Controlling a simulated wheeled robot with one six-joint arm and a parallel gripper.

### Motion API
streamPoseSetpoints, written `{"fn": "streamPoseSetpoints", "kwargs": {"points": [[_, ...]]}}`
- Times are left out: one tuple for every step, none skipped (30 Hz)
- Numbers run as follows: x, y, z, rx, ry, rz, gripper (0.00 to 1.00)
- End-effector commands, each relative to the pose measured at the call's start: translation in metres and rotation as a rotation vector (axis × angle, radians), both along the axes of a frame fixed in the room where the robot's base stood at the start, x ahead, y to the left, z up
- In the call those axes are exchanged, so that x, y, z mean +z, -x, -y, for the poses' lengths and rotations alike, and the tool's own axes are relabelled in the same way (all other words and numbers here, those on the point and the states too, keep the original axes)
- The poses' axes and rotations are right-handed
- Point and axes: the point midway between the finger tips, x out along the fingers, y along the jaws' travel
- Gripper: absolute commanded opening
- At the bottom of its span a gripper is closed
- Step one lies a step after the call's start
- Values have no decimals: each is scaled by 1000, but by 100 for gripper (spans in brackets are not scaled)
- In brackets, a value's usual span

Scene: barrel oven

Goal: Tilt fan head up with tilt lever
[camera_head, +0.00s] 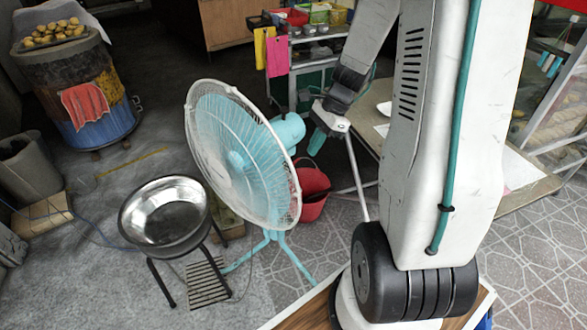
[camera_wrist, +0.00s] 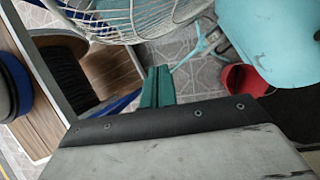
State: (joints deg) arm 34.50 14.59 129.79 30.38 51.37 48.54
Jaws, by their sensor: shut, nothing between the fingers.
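The fan is light blue with a white wire grille (camera_head: 240,155), and it stands on thin blue legs (camera_head: 270,247). Its blue motor housing (camera_head: 288,130) is behind the grille, on the right. My gripper (camera_head: 318,142) is just right of the housing, teal fingers pointing down. In the wrist view my gripper's fingers (camera_wrist: 157,86) are together with nothing between them. The grille (camera_wrist: 130,18) is at the top there, and the blue housing (camera_wrist: 270,40) is at the upper right. I cannot make out the tilt lever. Whether the fingers touch the fan is unclear.
A metal bowl on a black stand (camera_head: 165,215) is left of the fan. A red bucket (camera_head: 313,190) is on the floor behind it. A table (camera_head: 520,180) is to the right, and a shelf cart (camera_head: 305,65) is at the back. A barrel oven (camera_head: 88,100) stands at the far left.

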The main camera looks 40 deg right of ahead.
Motion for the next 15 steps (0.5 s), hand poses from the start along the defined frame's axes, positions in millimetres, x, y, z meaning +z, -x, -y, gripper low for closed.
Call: {"fn": "streamPoseSetpoints", "kwargs": {"points": [[-20, -11, 16, -173, -23, -44, 0], [-29, -18, 26, -287, -34, -68, 0], [-38, -27, 36, -422, -47, -96, 0], [-42, -33, 42, -508, -55, -113, 0], [-46, -38, 48, -587, -63, -127, 0], [-49, -43, 53, -672, -71, -144, 0], [-50, -46, 56, -725, -75, -153, 0], [-51, -49, 59, -769, -81, -161, 0], [-51, -52, 61, -815, -86, -169, 0], [-51, -53, 62, -840, -88, -173, 0], [-52, -54, 63, -859, -89, -178, 0], [-53, -55, 63, -877, -93, -182, 0], [-55, -56, 62, -884, -94, -185, 0], [-57, -57, 61, -890, -95, -187, 0], [-61, -58, 60, -891, -95, -189, 0]]}}
